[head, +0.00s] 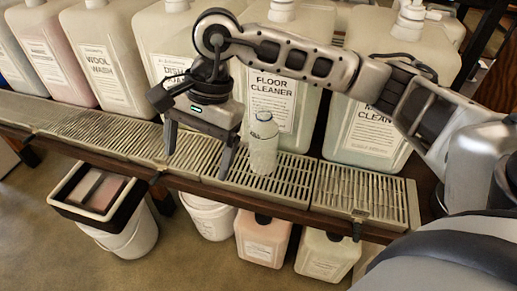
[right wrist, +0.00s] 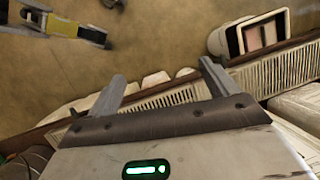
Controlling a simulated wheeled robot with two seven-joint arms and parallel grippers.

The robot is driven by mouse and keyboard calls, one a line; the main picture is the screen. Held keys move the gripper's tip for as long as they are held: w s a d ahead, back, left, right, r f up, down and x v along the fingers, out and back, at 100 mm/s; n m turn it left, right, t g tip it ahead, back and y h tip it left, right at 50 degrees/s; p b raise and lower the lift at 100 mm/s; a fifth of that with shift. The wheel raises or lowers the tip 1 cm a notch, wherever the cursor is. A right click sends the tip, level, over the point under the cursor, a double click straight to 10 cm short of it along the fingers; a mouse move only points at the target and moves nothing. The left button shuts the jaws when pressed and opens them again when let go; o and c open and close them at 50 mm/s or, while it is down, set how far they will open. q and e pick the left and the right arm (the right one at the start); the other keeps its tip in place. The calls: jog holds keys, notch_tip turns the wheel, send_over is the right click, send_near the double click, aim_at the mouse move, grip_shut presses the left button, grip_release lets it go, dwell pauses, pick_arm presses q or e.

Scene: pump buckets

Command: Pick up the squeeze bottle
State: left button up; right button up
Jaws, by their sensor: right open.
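The squeeze bottle (head: 263,145) is a small, clear, whitish bottle with a pale cap. It stands upright on the slatted metal shelf (head: 330,190), in front of the floor cleaner jug. My right gripper (head: 198,162) is open and empty over the shelf, to the left of the bottle and apart from it, with its fingers pointing down. In the right wrist view its two spread fingers (right wrist: 162,85) have nothing between them. I cannot make out the bottle in that view. My left gripper is not in the head view.
Large labelled jugs, such as the floor cleaner (head: 285,85) and wool wash (head: 108,75), line the back of the shelf. A white bucket (head: 130,235) with a black-rimmed tray (head: 130,200) stands below on the left. More containers (head: 262,240) stand under the shelf. The shelf's left part is bare.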

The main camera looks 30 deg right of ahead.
aim_at(265, 115)
jog(key=w+d+r+t+h, duration=0.2)
jog(key=w+d+r+h, duration=0.15)
jog(key=d, duration=0.35)
jog(key=w+d+r+t+h, duration=0.1)
jog(key=w+d+r+h, duration=0.1)
jog(key=d+r+h, duration=0.35)
jog(key=shift+n+y, duration=0.3)
jog(key=shift+y, duration=0.4)
jog(key=x, duration=0.4)
jog(key=d+x, duration=0.1)
jog(key=x, duration=0.7)
jog(key=shift+s+d+r, duration=0.2)
jog(key=shift+s, duration=0.1)
jog(key=shift+w+d+f+p, duration=0.1)
jog(key=shift+d+f+p, duration=0.05)
jog(key=shift+f+p, duration=0.3)
jog(key=p+x, duration=0.1)
jog(key=x, duration=0.2)
jog(key=shift+f, duration=0.35)
jog(key=shift+w+d+f, duration=0.2)
jog(key=shift+d+f, duration=0.05)
jog(key=shift+f, duration=0.35)
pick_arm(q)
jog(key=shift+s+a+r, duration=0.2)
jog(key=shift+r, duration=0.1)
pick_arm(e)
jog(key=c, duration=1.3)
